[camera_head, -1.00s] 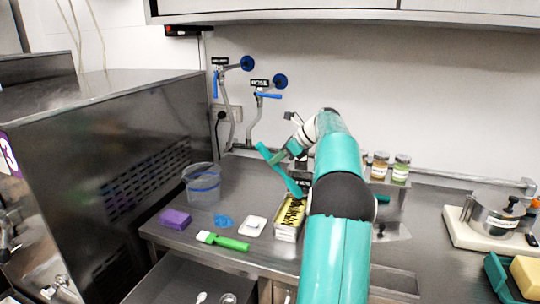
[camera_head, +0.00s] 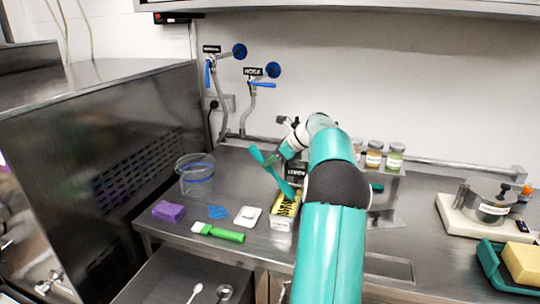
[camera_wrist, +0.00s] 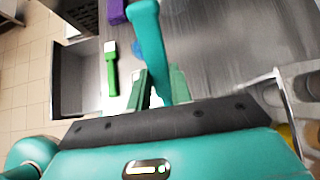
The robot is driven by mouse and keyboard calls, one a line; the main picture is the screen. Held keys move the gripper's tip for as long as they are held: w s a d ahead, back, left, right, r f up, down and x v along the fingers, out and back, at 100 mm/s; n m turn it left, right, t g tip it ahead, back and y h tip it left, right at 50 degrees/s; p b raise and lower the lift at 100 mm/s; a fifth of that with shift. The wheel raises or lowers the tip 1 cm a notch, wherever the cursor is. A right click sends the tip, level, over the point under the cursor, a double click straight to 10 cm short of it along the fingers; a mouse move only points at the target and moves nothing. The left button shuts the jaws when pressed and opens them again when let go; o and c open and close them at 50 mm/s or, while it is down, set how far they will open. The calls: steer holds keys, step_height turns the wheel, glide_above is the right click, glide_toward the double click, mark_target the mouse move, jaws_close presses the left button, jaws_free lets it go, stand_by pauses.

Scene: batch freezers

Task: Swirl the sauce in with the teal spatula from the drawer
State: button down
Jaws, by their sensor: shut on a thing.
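My gripper (camera_head: 280,160) is shut on the teal spatula (camera_head: 268,164) and holds it tilted above the counter. The spatula's lower end overlaps the far end of the pan (camera_head: 281,225) in the head view; I cannot tell whether it touches. The pan holds yellow stuff with dark streaks (camera_head: 287,205), and a dark LEMON label (camera_head: 296,172) stands behind it. In the wrist view the spatula (camera_wrist: 148,40) runs up from between the green fingers (camera_wrist: 158,88). The pan cannot be made out there. The drawer (camera_head: 180,272) is open below the counter, with a pale spoon-like utensil (camera_head: 195,292) inside.
A green-handled brush (camera_head: 222,232), white dish (camera_head: 247,216), blue cloth-like item (camera_head: 217,212), purple sponge (camera_head: 168,211) and clear tub (camera_head: 194,175) lie left of the pan. Jars (camera_head: 374,155) stand behind my arm. A pot on a pale board (camera_head: 460,222) is at right.

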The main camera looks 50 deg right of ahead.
steer(key=shift+f, duration=1.35)
steer(key=shift+a+f, duration=0.1)
steer(key=shift+s+a, duration=0.9)
steer(key=shift+a, duration=1.2)
steer(key=shift+w+d, duration=1.9)
steer(key=shift+d, duration=2.5)
steer(key=shift+s+a, duration=0.35)
steer(key=shift+a, duration=0.4)
steer(key=shift+s+a, duration=0.3)
steer(key=shift+a, duration=0.45)
steer(key=shift+s+a, duration=0.35)
steer(key=shift+a, duration=0.4)
steer(key=shift+r, duration=4.3)
steer(key=shift+d, duration=0.15)
